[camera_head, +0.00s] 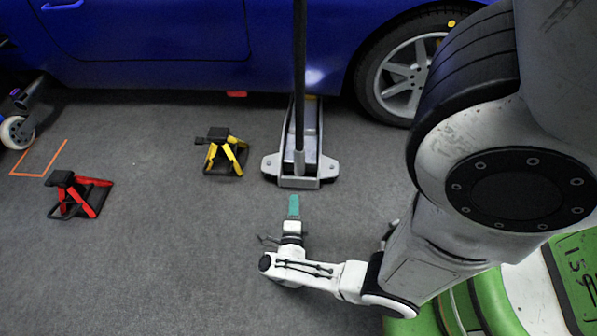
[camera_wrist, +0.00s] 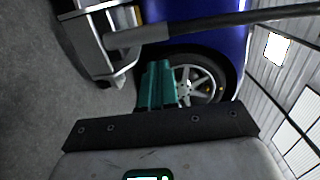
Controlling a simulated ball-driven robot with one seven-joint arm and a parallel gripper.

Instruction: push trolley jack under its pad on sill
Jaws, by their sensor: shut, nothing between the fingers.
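The silver trolley jack (camera_head: 309,135) stands on the floor with its far end at or under the lower edge of the blue car (camera_head: 200,75). Its dark handle (camera_head: 300,60) rises from its near end. A small orange-red pad (camera_head: 236,94) shows at the sill, left of the jack. My gripper (camera_head: 294,197) has teal fingers, shut and empty, pointing at the jack's near end with a small apparent gap. In the wrist view, the jack (camera_wrist: 92,40) and its handle (camera_wrist: 200,27) show beyond the teal fingers (camera_wrist: 158,70). Contact cannot be told.
A yellow jack stand (camera_head: 226,155) is left of the jack, and a red one (camera_head: 78,195) is farther left. An orange floor marking (camera_head: 40,172) lies near a caster wheel (camera_head: 17,132). The car's wheel (camera_head: 405,75) is to the right. Grey floor between is clear.

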